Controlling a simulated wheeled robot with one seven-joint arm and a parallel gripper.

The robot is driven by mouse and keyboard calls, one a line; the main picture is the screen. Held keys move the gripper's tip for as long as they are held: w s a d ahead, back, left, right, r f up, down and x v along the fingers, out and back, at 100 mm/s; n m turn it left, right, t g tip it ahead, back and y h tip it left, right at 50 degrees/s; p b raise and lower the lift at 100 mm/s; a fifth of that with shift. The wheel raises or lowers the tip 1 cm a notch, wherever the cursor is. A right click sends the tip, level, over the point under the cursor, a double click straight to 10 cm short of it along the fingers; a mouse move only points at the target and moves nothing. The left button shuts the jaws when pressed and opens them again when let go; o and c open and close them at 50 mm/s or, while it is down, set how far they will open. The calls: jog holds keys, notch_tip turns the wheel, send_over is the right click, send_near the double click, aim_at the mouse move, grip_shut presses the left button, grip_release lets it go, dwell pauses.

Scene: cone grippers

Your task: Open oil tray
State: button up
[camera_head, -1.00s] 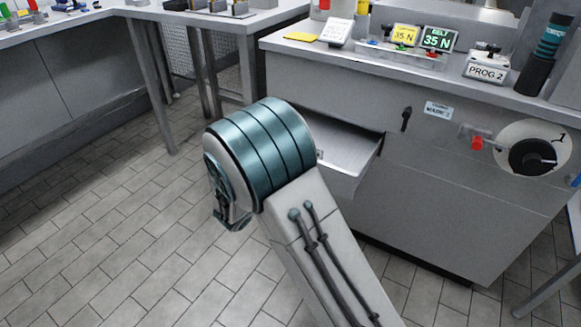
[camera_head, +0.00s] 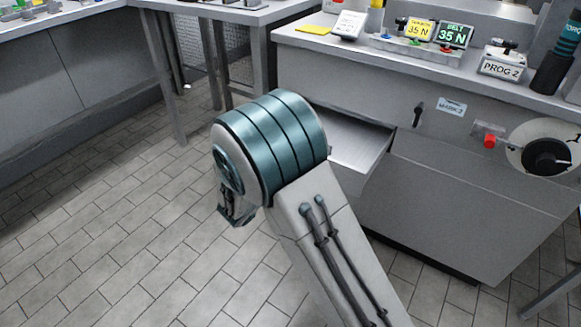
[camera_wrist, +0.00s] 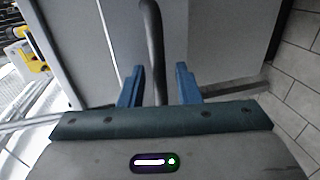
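The oil tray (camera_head: 350,140) looks like the grey metal drawer standing partly pulled out of the cabinet in the head view. Its front and left side are hidden behind my arm. In the wrist view, a dark curved bar (camera_wrist: 155,35), which looks like a handle, runs along a grey panel (camera_wrist: 210,50). My gripper (camera_wrist: 158,84) has its two blue fingers apart, one on each side of the bar. Gaps seem to show between bar and fingers. In the head view the fingers are hidden by my arm.
A bench (camera_head: 60,75) stands at the left. The tiled floor (camera_head: 130,240) at lower left is clear.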

jog(key=p+v, duration=0.3)
jog(key=v, duration=1)
jog(key=shift+a, duration=0.1)
jog(key=s+d+r+m+g+p, duration=0.35)
jog(key=d+r+g+p, duration=0.25)
jog(key=d+r+p, duration=0.4)
jog(key=s+d+r+m+g+p, duration=0.4)
jog(key=d+r+p, duration=0.3)
jog(key=d+r, duration=0.45)
jog(key=s+d+r+m+y+p, duration=0.1)
jog(key=s+r+y+p, duration=0.3)
jog(key=r+p, duration=0.4)
jog(key=s+d+r+m+y+p, duration=0.1)
jog(key=s+r+m+y+p, duration=0.2)
jog(key=r+p, duration=0.6)
notch_tip(320, 180, up, 6)
jog(key=shift+s+d+f+g+y, duration=0.15)
jog(key=shift+s+d+g+y, duration=0.25)
jog(key=shift+s, duration=0.55)
